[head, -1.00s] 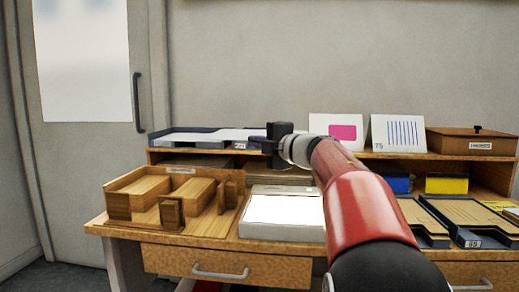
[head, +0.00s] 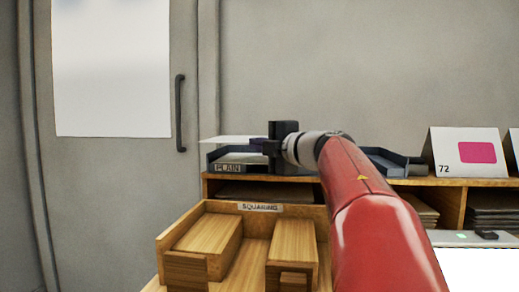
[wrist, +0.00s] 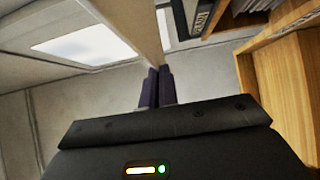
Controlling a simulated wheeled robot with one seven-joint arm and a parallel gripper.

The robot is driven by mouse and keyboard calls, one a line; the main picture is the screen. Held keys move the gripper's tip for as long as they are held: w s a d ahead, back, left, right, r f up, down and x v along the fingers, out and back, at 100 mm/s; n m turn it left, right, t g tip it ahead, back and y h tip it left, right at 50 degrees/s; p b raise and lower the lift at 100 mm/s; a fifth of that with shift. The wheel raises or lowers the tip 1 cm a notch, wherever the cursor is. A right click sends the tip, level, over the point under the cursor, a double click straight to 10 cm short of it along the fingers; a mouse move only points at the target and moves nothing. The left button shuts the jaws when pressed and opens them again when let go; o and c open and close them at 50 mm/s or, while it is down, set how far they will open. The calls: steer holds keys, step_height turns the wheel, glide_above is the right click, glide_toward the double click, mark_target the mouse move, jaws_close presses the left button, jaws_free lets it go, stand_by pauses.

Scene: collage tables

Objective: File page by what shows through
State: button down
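My gripper (head: 262,145) is high above the desk at the back shelf, its dark fingers closed together. A thin white page (head: 232,139) sticks out to the left from the fingers, nearly edge-on, above a dark blue tray labelled PLAIN (head: 228,168). In the wrist view the closed fingers (wrist: 156,87) hold the pale page (wrist: 138,25), which stretches away from them. The tray's label (wrist: 201,15) shows at the top there. Another blue tray (head: 392,162) is partly hidden behind my arm. A white light panel (head: 480,265) with a green light is at lower right. Markings on the page cannot be read.
A wooden box labelled SQUARING (head: 260,207) with wooden blocks stands below the shelf. A card marked 72 with a pink rectangle (head: 478,153) stands on the shelf (head: 440,181) at right. A grey door (head: 183,30) is at left.

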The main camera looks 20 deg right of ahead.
steer(key=w+d+p, duration=0.1)
steer(key=w, duration=0.1)
steer(key=w+d, duration=0.1)
steer(key=w, duration=0.1)
steer(key=w+d+p, duration=0.1)
steer(key=w+d, duration=0.1)
steer(key=shift+w+d+r+p, duration=0.1)
steer(key=shift+w+r+p, duration=0.05)
steer(key=shift+p, duration=0.2)
steer(key=shift+w+f+b, duration=0.15)
steer(key=shift+f+b, duration=1.4)
steer(key=shift+f, duration=0.75)
steer(key=c, duration=1.6)
jaws_free()
steer(key=shift+d, duration=0.1)
steer(key=v, duration=0.7)
steer(key=shift+s+b, duration=0.3)
steer(key=shift+s, duration=0.1)
